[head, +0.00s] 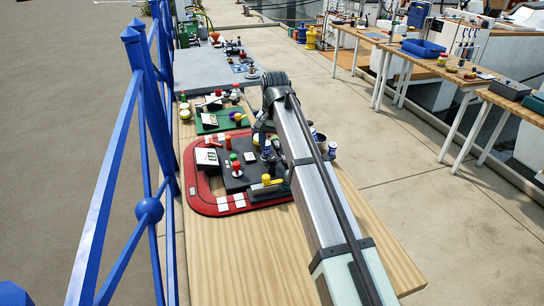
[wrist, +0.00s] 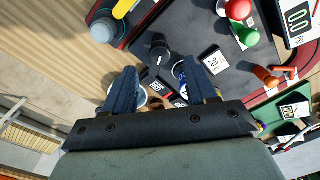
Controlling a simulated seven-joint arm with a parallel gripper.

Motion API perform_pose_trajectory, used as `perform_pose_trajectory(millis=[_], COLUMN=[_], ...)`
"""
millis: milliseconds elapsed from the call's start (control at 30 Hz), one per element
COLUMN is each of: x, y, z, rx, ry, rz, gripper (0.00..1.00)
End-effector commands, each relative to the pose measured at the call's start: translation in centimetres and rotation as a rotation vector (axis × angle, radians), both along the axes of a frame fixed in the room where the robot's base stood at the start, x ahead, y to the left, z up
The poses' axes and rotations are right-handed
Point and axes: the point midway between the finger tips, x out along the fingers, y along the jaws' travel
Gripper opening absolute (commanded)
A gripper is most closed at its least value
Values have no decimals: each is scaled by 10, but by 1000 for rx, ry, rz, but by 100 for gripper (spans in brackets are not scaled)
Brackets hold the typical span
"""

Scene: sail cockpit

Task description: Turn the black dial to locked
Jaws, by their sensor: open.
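A black dial-like knob (wrist: 158,47) stands on the dark grey panel (wrist: 190,25) in the wrist view, just beyond my fingertips. My gripper (wrist: 157,72) is open, with one finger on each side of the picture's middle and nothing visibly held between them. The knob appears apart from both fingers. Its pointer and any locked mark are too small to read. In the head view my arm covers much of the right side of the panel (head: 237,183), and I cannot make out the dial there.
A yellow handle (wrist: 123,7) is at upper left. A red-rimmed board (head: 197,200) surrounds the panel. Bare wooden table (head: 230,260) lies in front; a blue railing (head: 150,120) stands left.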

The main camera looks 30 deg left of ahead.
Motion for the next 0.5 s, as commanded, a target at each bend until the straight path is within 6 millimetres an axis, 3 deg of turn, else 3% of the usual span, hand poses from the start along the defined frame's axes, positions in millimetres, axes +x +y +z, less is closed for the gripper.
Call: perform_pose_trajectory(millis=[200,500], x=[-1,0], y=[1,2], z=[-32,-49], rx=[0,0], ry=[0,-1], rz=[0,0], gripper=[57,57])
